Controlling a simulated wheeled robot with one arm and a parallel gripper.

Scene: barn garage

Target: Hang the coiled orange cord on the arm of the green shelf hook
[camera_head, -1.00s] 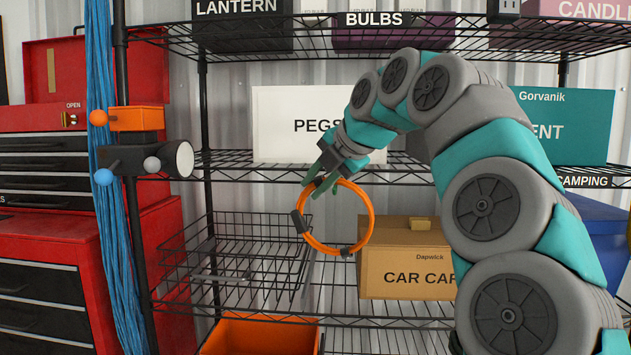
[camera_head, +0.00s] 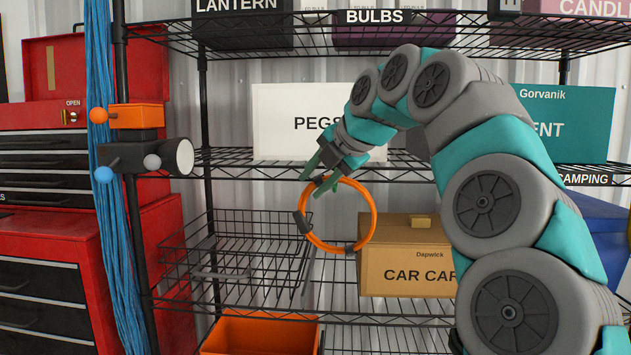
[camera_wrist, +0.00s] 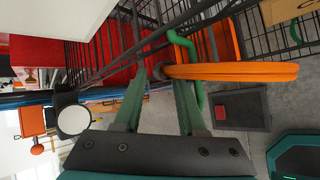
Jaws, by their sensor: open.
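The coiled orange cord (camera_head: 373,222) is a ring with dark bands, upright in front of the wire shelving in the head view. In the wrist view the cord (camera_wrist: 245,72) is edge-on. The green shelf hook (camera_wrist: 201,95) shows as a bent green tube on both sides of the cord; it appears to pass through the ring, but the contact is hidden. In the head view the hook is hard to tell from my green fingers. My gripper (camera_head: 318,177) is open at the ring's top left, its fingertips (camera_wrist: 161,80) on either side of a dark band.
A wire basket (camera_head: 240,245) stands left of the cord, a car care box (camera_head: 405,262) right. A white pegs box (camera_head: 280,120) sits above, behind my wrist. An orange bin (camera_head: 262,335) is below. A lamp-like fixture (camera_head: 135,150) juts from the left post.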

